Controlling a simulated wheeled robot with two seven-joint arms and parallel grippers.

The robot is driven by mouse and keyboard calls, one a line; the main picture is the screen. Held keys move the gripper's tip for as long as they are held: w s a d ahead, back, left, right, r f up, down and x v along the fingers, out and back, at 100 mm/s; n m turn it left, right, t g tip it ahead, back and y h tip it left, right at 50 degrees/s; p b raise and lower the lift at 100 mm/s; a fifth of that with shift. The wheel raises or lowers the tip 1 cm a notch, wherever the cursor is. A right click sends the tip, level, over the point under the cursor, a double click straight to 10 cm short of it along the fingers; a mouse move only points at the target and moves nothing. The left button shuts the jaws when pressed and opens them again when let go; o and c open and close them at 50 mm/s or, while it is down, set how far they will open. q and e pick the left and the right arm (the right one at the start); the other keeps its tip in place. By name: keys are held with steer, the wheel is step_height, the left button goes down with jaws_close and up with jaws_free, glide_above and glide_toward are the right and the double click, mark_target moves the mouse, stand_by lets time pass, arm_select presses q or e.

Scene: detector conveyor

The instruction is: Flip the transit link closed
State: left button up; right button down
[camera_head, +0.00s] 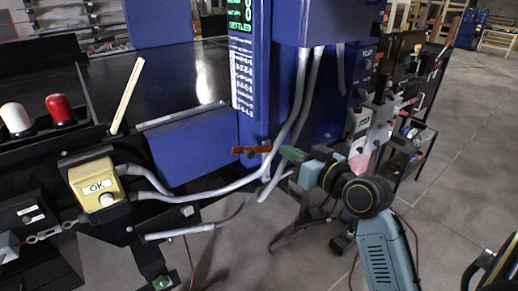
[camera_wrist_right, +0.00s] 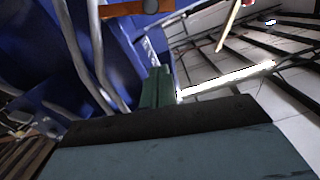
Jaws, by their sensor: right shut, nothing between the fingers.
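An orange-brown bar, which looks like the transit link (camera_head: 252,150), lies roughly level across the lower front of the blue detector column. It also shows at the top edge of the right wrist view (camera_wrist_right: 137,7), partly cut off, with a round grey pivot on it. My right gripper (camera_head: 287,153) is just to the right of the bar in the head view. Its green fingers are shut and empty, pointing towards the bar with a small gap between. In the right wrist view the shut fingers (camera_wrist_right: 157,84) are below the bar. My left gripper is not in view.
Grey cables (camera_head: 296,120) hang down the blue column close to my right fingers. A yellow OK button box (camera_head: 92,185), a red lamp (camera_head: 59,107), a white lamp (camera_head: 15,118) and a pale stick (camera_head: 127,95) are on the left. Open floor (camera_head: 460,170) lies to the right.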

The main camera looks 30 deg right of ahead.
steer(key=w+a+f+p, duration=0.1)
steer(key=w+f, duration=0.3)
steer(key=w, duration=0.6)
steer(key=shift+w+a+f, duration=0.3)
steer(key=shift+a+f, duration=0.05)
